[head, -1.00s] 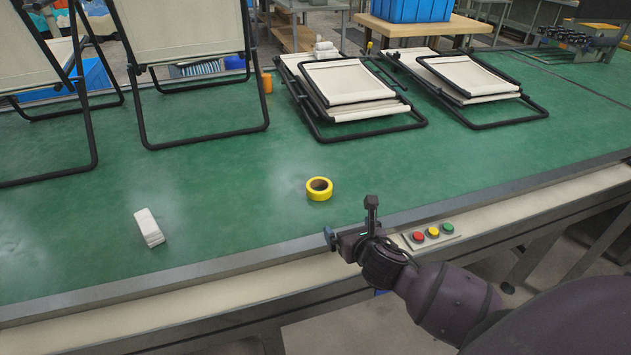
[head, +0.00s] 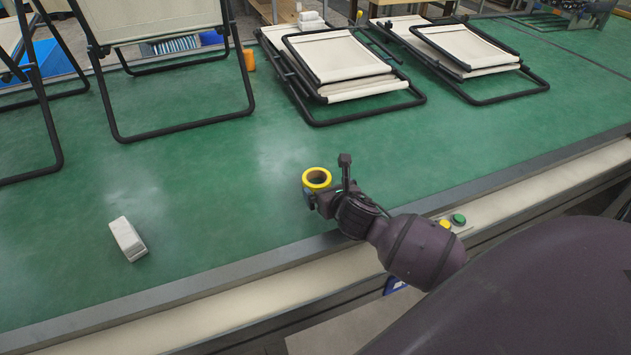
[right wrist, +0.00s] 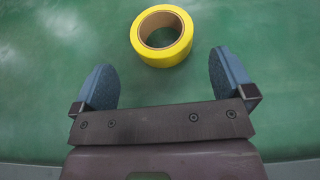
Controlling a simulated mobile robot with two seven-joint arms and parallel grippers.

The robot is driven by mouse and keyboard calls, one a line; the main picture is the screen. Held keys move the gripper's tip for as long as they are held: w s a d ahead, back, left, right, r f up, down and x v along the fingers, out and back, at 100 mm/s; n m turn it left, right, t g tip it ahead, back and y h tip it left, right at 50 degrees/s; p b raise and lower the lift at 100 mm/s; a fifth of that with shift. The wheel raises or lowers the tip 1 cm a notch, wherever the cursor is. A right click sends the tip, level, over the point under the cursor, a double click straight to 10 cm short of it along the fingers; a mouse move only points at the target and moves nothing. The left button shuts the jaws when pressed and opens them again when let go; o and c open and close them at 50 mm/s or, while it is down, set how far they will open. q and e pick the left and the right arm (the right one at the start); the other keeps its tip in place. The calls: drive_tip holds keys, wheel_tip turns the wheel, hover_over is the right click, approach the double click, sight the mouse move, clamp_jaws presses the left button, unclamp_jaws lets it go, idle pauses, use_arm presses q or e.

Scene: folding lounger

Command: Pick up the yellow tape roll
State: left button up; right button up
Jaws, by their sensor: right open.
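The yellow tape roll (head: 317,178) lies flat on the green table (head: 215,215), near its front edge. My right gripper (head: 326,187) is just in front of the roll in the head view, and one finger covers a small part of it. In the right wrist view the roll (right wrist: 162,36) lies ahead of the open fingers (right wrist: 162,82), roughly centred between them. Nothing is between the fingers. My left gripper is not in view.
A white block (head: 128,239) lies on the table to the left. Folded loungers (head: 345,65) (head: 460,55) lie flat at the back, and an upright lounger frame (head: 170,70) stands at the left. An orange cylinder (head: 249,59) stands behind. Table around the roll is clear.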

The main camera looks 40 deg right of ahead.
sight(321, 185)
drive_tip(key=b+x, duration=0.1)
drive_tip(key=x, duration=0.3)
drive_tip(key=shift+w+d+f, duration=0.15)
drive_tip(key=shift+w+f, duration=0.05)
drive_tip(key=shift+w, duration=0.05)
drive_tip(key=shift+w+d, duration=0.1)
drive_tip(key=shift+w, duration=0.3)
drive_tip(key=c, duration=0.8)
